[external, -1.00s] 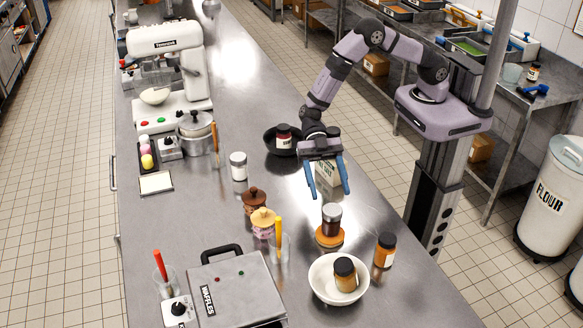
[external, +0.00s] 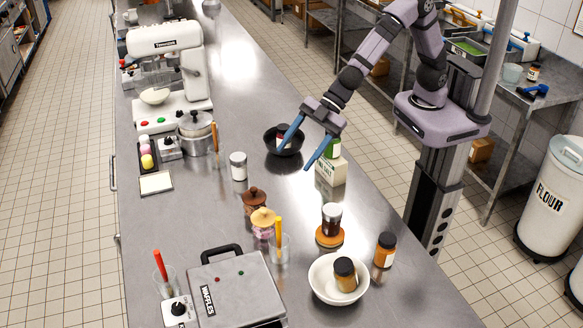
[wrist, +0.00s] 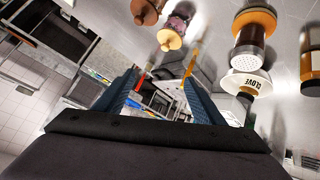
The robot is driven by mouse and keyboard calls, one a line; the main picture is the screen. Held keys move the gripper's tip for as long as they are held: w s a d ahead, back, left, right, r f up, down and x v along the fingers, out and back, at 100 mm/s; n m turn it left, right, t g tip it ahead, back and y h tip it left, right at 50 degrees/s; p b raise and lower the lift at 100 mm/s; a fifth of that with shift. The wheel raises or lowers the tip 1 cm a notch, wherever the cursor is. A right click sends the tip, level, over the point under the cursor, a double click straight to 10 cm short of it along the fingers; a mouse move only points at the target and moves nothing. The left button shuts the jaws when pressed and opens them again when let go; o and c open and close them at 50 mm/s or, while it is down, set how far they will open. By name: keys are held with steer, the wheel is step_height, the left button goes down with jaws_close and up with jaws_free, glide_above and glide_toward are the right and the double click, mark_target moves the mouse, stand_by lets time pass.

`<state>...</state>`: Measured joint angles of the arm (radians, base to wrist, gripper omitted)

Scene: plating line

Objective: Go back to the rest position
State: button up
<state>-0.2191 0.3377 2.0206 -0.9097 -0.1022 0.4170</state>
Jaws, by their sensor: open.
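My gripper (external: 294,152) is open and empty, with its blue fingers spread apart above the steel counter. In the external view it hangs in front of the black bowl (external: 297,146) and the white box (external: 331,170). The blue fingers also show in the wrist view (wrist: 160,98), with nothing between them. A dark jar with a white label stands in the black bowl, partly hidden by a finger. A jar with a green label stands at the white box, partly hidden by my gripper.
A jar (external: 331,218) stands on an orange round base. A white bowl (external: 325,288) holds another jar, beside an orange jar (external: 384,250). A waffle iron (external: 238,290), two figurine-like items (external: 263,222), a white-lidded jar (external: 238,166) and a stand mixer (external: 165,45) occupy the left side.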

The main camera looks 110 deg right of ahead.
steer(key=s+d+f+m+g+h+b, duration=0.1)
steer(key=s+d+m+g+h, duration=0.15)
steer(key=s, duration=0.85)
steer(key=s+d+m+g+h+b, duration=0.1)
steer(key=s+d+m+g+h, duration=0.2)
steer(key=s, duration=0.8)
steer(key=s+d+f+m+g+y, duration=0.2)
steer(key=s+d+f+m+g, duration=0.1)
steer(key=s+d+f, duration=0.4)
steer(key=s+d, duration=0.1)
steer(key=s, duration=0.2)
steer(key=shift+d+f+g+p, duration=0.3)
steer(key=shift+f+g, duration=0.05)
steer(key=shift+f, duration=0.05)
